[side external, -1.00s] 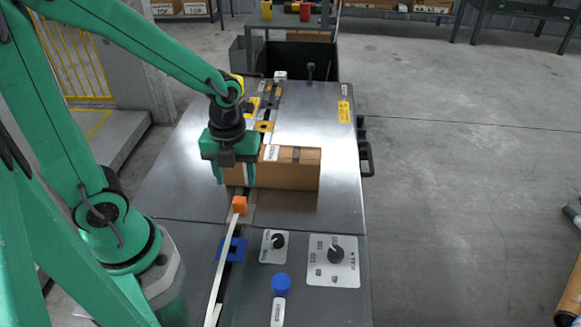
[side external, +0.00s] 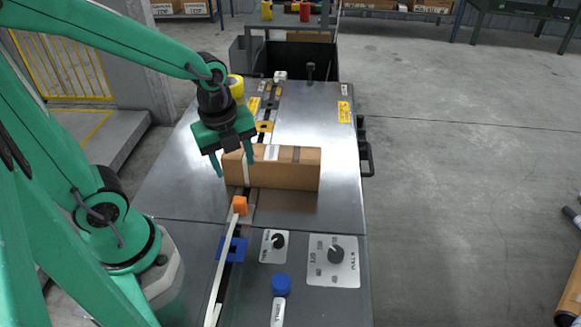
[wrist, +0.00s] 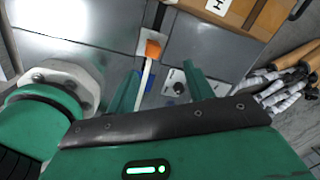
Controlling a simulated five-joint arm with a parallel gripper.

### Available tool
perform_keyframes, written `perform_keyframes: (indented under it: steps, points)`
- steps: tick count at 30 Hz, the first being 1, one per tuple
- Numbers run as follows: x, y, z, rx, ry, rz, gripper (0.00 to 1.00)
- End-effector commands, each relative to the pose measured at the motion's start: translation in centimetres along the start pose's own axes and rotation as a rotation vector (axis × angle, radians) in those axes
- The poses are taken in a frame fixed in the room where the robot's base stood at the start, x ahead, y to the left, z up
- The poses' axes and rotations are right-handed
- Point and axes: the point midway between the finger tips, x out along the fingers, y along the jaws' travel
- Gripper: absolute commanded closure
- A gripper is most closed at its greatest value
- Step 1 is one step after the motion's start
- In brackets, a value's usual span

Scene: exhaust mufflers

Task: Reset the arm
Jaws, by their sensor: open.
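My gripper (side external: 234,168) is open and empty in the side view, tilted, with its fingers spread near the left end of a brown cardboard box (side external: 290,172). The box (wrist: 258,15) shows at the top of the wrist view. I cannot tell whether a fingertip touches the box.
An orange block (side external: 240,205) sits by a white strap (side external: 221,268) at the table's front section. A blue knob (side external: 281,284) and dial panels (side external: 333,262) are nearby. A yellow roll (side external: 236,86) stands behind my gripper. The table's right side is clear.

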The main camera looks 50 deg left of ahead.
Motion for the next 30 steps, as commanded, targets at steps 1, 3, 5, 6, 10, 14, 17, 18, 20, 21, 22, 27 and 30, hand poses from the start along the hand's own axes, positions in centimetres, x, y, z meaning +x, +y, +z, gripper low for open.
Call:
perform_keyframes:
  steps: [1,3,5,6,10,14,17,18,20,21,22,27,30]
  points:
    - [-0.6,-0.1,0.1,-0.067,-0.003,-0.019,0.48]
    - [-1.3,-0.1,0.1,-0.17,-0.005,-0.04,0.48]
    - [-1.9,-0.1,0.2,-0.258,-0.005,-0.058,0.48]
    - [-2.3,-0.1,0.2,-0.318,-0.004,-0.071,0.48]
    - [-3.6,-0.1,0.3,-0.509,0.003,-0.112,0.48]
    - [-4.8,0.1,0.3,-0.699,0.019,-0.153,0.48]
    - [-5.8,0.2,0.4,-0.845,0.036,-0.183,0.48]
    - [-6.2,0.2,0.4,-0.903,0.044,-0.196,0.48]
    - [-6.8,0.3,0.4,-0.99,0.058,-0.214,0.48]
    - [-7.1,0.4,0.4,-1.048,0.068,-0.226,0.48]
    - [-7.4,0.5,0.4,-1.092,0.076,-0.234,0.48]
    - [-9.0,0.9,0.4,-1.337,0.13,-0.28,0.48]
    - [-9.8,1.1,0.4,-1.477,0.168,-0.304,0.48]
